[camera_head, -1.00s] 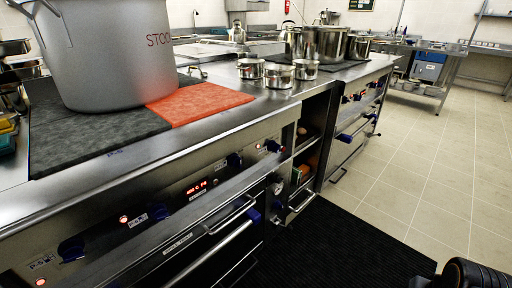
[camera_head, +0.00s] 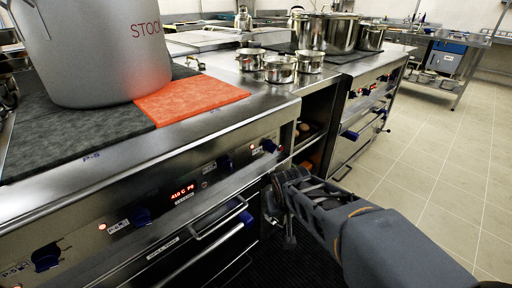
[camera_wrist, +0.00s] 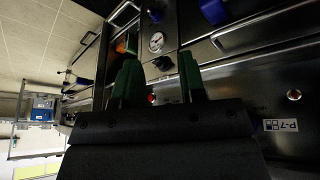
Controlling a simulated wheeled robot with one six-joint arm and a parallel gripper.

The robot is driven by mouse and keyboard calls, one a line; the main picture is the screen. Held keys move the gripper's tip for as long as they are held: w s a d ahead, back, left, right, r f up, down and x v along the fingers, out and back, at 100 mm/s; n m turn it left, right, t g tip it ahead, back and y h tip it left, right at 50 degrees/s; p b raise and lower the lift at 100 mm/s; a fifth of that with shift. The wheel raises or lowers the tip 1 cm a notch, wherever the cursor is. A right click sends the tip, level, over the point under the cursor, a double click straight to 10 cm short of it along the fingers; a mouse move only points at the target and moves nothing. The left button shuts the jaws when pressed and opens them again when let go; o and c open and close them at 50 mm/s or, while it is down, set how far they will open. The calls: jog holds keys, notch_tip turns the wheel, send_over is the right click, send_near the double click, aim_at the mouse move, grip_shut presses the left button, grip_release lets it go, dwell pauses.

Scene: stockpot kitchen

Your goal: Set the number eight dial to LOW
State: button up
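A P-7 label (camera_wrist: 281,126) shows upside down in the wrist view, near a lit red lamp (camera_wrist: 294,95). My gripper (camera_wrist: 160,82) has its two green fingers apart, with nothing seen held. In the head view my gripper (camera_head: 284,190) is low in front of the panel's right end.
A large stockpot (camera_head: 95,60) stands on the dark cooktop, beside an orange-red mat (camera_head: 190,98). Small steel pots (camera_head: 280,70) stand further right. Oven handles (camera_head: 222,218) stick out below the panel. The tiled floor (camera_head: 440,150) at right is clear.

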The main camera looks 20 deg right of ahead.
jog(key=w+d+r+m+t+h+p, duration=0.15)
jog(key=w+d+t+p, duration=0.3)
jog(key=w+d, duration=0.65)
jog(key=t+y+p, duration=0.4)
jog(key=t+y, duration=0.3)
jog(key=y, duration=0.4)
send_near(271, 148)
jog(key=x, duration=0.7)
jog(key=shift+w+f, duration=0.2)
jog(key=shift+w, duration=0.15)
jog(key=shift+d+h, duration=0.1)
jog(key=shift+h, duration=0.15)
grip_shut()
